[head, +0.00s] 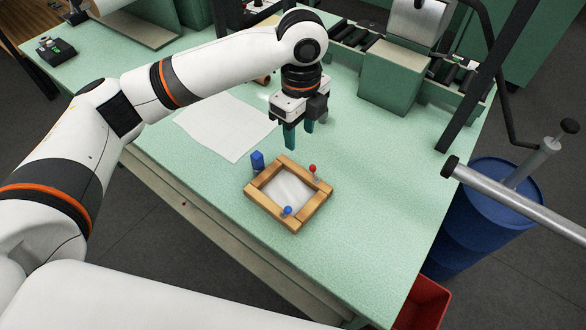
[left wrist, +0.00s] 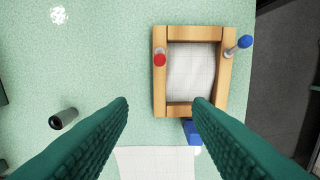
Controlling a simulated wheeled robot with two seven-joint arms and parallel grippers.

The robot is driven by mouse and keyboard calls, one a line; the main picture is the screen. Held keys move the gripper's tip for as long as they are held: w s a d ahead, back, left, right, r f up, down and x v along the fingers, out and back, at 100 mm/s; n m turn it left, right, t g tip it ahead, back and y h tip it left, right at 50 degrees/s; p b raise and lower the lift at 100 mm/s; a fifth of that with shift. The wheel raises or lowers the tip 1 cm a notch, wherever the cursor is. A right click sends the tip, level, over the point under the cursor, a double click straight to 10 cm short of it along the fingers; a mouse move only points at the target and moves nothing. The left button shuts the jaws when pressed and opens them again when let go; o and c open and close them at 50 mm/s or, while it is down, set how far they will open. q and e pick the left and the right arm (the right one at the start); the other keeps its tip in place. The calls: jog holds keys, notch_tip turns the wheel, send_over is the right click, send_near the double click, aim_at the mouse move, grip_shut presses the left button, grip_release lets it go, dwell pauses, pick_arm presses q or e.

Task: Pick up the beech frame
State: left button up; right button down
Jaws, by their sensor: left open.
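The beech frame (head: 309,206) lies flat on the green table, a wooden rectangle around a pale sheet (head: 288,190). A red-topped pin (head: 313,168) and a blue-topped pin (head: 287,211) stand on its rails. In the left wrist view the frame (left wrist: 228,80) is up and right of centre. My left gripper (head: 301,137) is open and empty, above the table and beyond the frame, not touching it. In the left wrist view its green fingers (left wrist: 160,102) are wide apart, the right fingertip overlapping the frame's lower rail in the picture. My right gripper is out of view.
A blue block (head: 257,161) stands close beside the frame. White paper (head: 225,125) lies to the left, and a dark cylinder (left wrist: 63,118) lies on the table. A green machine (head: 395,80) stands behind. A blue drum (head: 480,215) and red bin (head: 425,303) stand off the right edge.

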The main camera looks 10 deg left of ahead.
pick_arm(q)
send_over(299, 169)
jog(key=f, duration=0.5)
jog(key=shift+s+f+p, duration=0.3)
jog(key=shift+s+p, duration=0.05)
jog(key=shift+p, duration=0.05)
jog(key=shift+w+f, duration=0.2)
jog(key=shift+f, duration=0.45)
notch_tip(299, 169, down, 4)
jog(key=shift+w+r+p, duration=0.15)
jog(key=shift+r+p, duration=0.1)
jog(key=shift+p, duration=0.35)
jog(key=shift+f, duration=0.6)
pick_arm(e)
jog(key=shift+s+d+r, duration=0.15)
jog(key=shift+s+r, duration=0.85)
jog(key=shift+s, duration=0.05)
pick_arm(q)
jog(key=shift+c, duration=1)
grip_shut()
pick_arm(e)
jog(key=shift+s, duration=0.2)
